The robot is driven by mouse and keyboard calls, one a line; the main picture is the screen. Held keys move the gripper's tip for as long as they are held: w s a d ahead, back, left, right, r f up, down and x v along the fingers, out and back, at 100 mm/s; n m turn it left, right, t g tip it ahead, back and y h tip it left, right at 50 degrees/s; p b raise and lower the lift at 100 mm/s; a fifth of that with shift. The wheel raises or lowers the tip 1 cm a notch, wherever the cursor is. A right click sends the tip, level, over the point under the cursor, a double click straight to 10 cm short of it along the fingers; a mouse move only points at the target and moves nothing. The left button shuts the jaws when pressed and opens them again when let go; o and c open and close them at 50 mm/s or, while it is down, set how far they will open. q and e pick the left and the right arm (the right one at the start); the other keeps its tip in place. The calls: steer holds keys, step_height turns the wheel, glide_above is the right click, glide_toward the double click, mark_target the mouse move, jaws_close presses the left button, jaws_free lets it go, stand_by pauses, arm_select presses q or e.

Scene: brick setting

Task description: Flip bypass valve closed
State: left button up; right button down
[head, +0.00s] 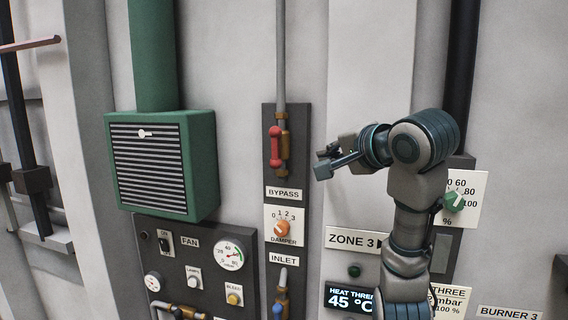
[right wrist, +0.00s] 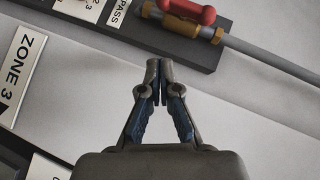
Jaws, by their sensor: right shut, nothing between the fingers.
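The bypass valve has a red handle (head: 275,146) on a brass fitting (head: 283,150), set in a grey pipe above the BYPASS label (head: 284,194). The handle lies upright, along the pipe, in the head view. In the right wrist view the red handle (right wrist: 192,11) shows at the top edge, partly cut off. My right gripper (head: 321,162) is to the right of the valve, apart from it. In the right wrist view its fingertips (right wrist: 159,68) meet with nothing between them. My left gripper is not in view.
Below the valve are an orange damper knob (head: 282,228) and an INLET label (head: 284,260). A green vent box (head: 160,165) projects from the wall at left. The wall between valve panel and right gripper is bare.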

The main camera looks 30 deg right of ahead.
steer(key=shift+s+a+r, duration=0.25)
steer(key=shift+s+r, duration=0.05)
steer(key=shift+r, duration=0.15)
